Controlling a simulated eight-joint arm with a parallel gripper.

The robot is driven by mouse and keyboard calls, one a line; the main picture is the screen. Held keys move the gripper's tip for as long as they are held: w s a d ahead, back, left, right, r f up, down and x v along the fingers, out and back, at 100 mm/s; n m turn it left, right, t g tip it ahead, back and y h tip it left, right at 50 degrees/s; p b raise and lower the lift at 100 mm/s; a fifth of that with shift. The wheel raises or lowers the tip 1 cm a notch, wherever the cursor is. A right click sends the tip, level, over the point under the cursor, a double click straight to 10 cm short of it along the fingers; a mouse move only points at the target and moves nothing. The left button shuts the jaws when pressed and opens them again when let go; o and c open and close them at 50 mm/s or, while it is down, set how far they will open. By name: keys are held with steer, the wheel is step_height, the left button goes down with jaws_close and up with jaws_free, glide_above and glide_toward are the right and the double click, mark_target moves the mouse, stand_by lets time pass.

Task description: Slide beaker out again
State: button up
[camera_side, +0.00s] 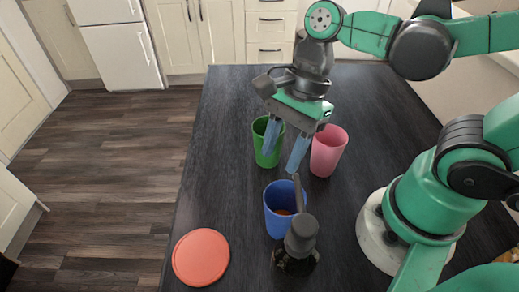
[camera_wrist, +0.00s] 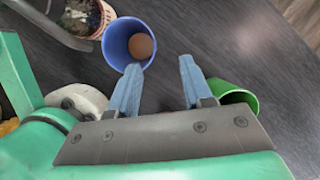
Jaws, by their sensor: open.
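Three beakers stand upright on the dark worktop: a green beaker (camera_side: 262,132), a pink beaker (camera_side: 328,152) and a blue beaker (camera_side: 276,215). The blue beaker holds a round orange-brown thing (camera_wrist: 142,46). My gripper (camera_side: 279,163) is open, pointing down above the worktop, with nothing between its fingers. In the side view one finger partly covers the green beaker. In the wrist view my gripper (camera_wrist: 160,63) has the blue beaker (camera_wrist: 118,42) beyond its left finger and the green beaker (camera_wrist: 236,92) behind its right finger. The pink beaker is not seen there.
A flat coral disc (camera_side: 201,257) lies at the worktop's front left. A dark grey upright thing (camera_side: 301,236) stands close to the blue beaker, partly covering it. The worktop's left edge drops to the floor. The far worktop (camera_side: 235,90) is clear.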

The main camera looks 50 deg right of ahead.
mark_target(269, 199)
steer(key=shift+s+a+m+g, duration=0.25)
steer(key=shift+m+g, duration=0.05)
steer(key=shift+m, duration=0.3)
steer(key=shift+x, duration=2.8)
jaws_close()
